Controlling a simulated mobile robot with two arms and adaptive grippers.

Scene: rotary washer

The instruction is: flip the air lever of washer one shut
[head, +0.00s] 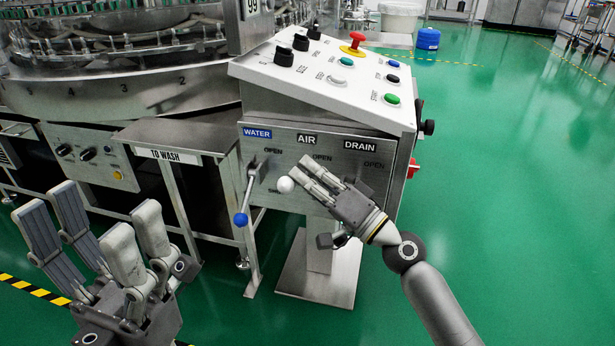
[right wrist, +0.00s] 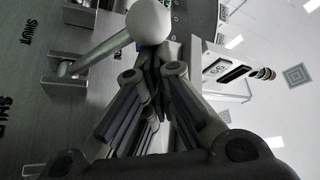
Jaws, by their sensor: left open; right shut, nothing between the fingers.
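The air lever has a white ball knob (head: 285,185), which shows just left of my right gripper (head: 304,175) under the AIR label (head: 307,139). The gripper hides its shaft and bracket in the head view. In the right wrist view the ball (right wrist: 149,20) is just beyond the fingertips, and the metal shaft (right wrist: 100,52) slants from its bracket on the panel. Contact with the fingers cannot be told. My right gripper is shut and empty. My left gripper (head: 92,215) is open and empty at the lower left, away from the panel.
The water lever with its blue ball (head: 240,219) hangs down left of the air lever. A dark knob (head: 325,241) shows below my right gripper. The sloped button console (head: 325,75) overhangs the lever panel. A steel side table (head: 170,135) stands left. Green floor lies open right.

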